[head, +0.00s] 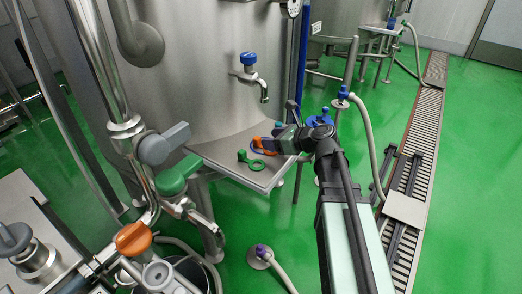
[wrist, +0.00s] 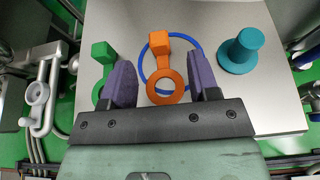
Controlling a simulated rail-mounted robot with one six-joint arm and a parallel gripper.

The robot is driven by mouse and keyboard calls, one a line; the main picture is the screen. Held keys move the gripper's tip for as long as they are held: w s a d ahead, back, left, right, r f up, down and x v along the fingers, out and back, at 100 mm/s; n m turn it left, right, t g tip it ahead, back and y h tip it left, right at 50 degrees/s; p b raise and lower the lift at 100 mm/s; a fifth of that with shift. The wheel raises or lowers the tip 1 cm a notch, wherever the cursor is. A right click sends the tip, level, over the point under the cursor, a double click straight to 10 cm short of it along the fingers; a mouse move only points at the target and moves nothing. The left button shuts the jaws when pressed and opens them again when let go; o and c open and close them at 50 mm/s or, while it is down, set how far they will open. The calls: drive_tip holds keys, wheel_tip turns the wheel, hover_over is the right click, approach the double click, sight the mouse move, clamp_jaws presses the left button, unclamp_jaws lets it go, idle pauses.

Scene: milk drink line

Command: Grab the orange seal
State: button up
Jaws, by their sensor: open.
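The orange seal (wrist: 165,86) lies on the metal tray in the wrist view, a flat ring with a tab and a block at its far end. It also shows in the head view (head: 259,142), partly hidden by my gripper. My gripper (wrist: 163,82) is open, with one purple finger on each side of the orange seal and a gap to it on both sides. The fingers do not touch the seal in the picture. In the head view my gripper (head: 272,144) is over the tray from the right.
The metal tray (head: 232,163) also holds a green seal (wrist: 104,55), a blue ring (wrist: 197,50) and a teal stepped plug (wrist: 245,52). The green seal lies close to the left finger. The steel tank (head: 205,90) with a blue-handled tap (head: 249,62) rises behind the tray.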

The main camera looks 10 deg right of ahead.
sight(258, 138)
drive_tip(key=b+x, duration=0.1)
drive_tip(key=x, duration=0.4)
drive_tip(key=shift+w+a+b, duration=0.15)
drive_tip(key=shift+a+b, duration=0.1)
drive_tip(key=shift+b, duration=0.1)
drive_tip(key=c, duration=1)
drive_tip(key=shift+r, duration=0.15)
drive_tip(key=shift+s+d+r+p, duration=0.1)
drive_tip(key=shift+s+r+p, duration=0.15)
drive_tip(key=shift+p, duration=0.2)
wheel_tip(258, 138, up, 6)
drive_tip(key=p, duration=0.6)
drive_tip(key=s+d, duration=1.3)
drive_tip(key=s, duration=0.1)
drive_tip(key=shift+s+d, duration=0.2)
drive_tip(key=shift+d, duration=0.05)
